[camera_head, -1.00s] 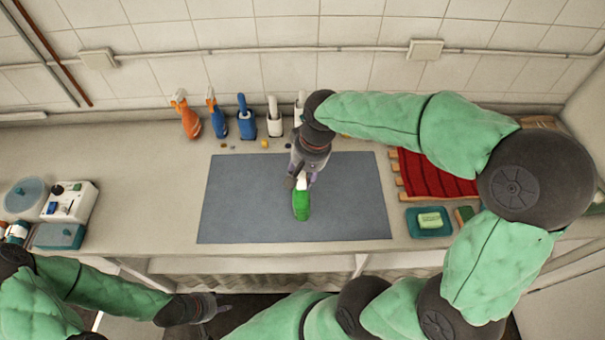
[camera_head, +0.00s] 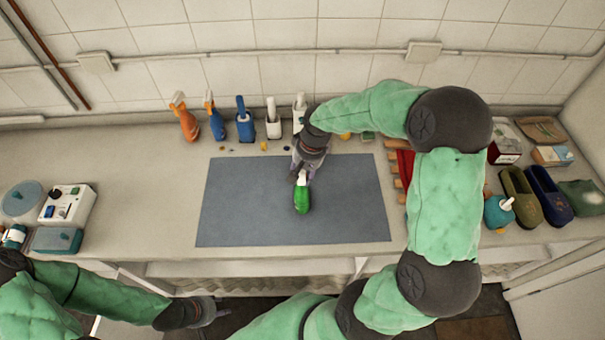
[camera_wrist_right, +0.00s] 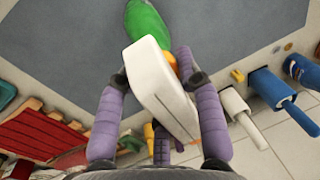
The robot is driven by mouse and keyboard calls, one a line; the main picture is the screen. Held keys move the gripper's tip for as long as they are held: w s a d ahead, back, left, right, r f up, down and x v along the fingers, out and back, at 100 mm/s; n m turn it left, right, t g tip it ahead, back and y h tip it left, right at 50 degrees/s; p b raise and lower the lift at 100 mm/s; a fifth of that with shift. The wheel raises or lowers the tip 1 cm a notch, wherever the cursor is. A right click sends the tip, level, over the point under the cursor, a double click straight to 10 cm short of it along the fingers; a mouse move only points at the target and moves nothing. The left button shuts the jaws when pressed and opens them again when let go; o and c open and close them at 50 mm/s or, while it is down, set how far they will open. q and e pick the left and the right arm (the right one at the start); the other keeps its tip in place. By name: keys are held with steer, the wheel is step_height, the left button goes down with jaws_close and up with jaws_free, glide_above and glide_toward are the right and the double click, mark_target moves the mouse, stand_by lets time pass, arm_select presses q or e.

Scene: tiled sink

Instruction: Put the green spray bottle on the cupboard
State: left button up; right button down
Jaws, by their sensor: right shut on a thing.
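The green spray bottle (camera_head: 302,200) with a white head is over the grey mat (camera_head: 235,215) near the middle of the counter. I cannot tell from above whether it touches the mat. My right gripper (camera_head: 303,172) is at its head end. In the right wrist view, the purple fingers of that gripper (camera_wrist_right: 158,85) are on both sides of the bottle's white head (camera_wrist_right: 155,80), and the green body (camera_wrist_right: 148,25) points away over the mat. My left gripper (camera_head: 215,312) is low at the left, in front of the counter and away from the bottle; its fingers are too small to judge.
An orange spray bottle (camera_head: 186,120), a blue one (camera_head: 215,118) and brushes in blue and white holders (camera_head: 245,122) stand along the wall. A white box (camera_head: 68,204) is at left. Clogs (camera_head: 520,195) and a teal bottle (camera_head: 498,211) are at right.

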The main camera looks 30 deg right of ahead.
steer(key=shift+f, duration=0.15)
steer(key=shift+f, duration=0.15)
steer(key=c, duration=0.9)
jaws_free()
steer(key=shift+o, duration=0.5)
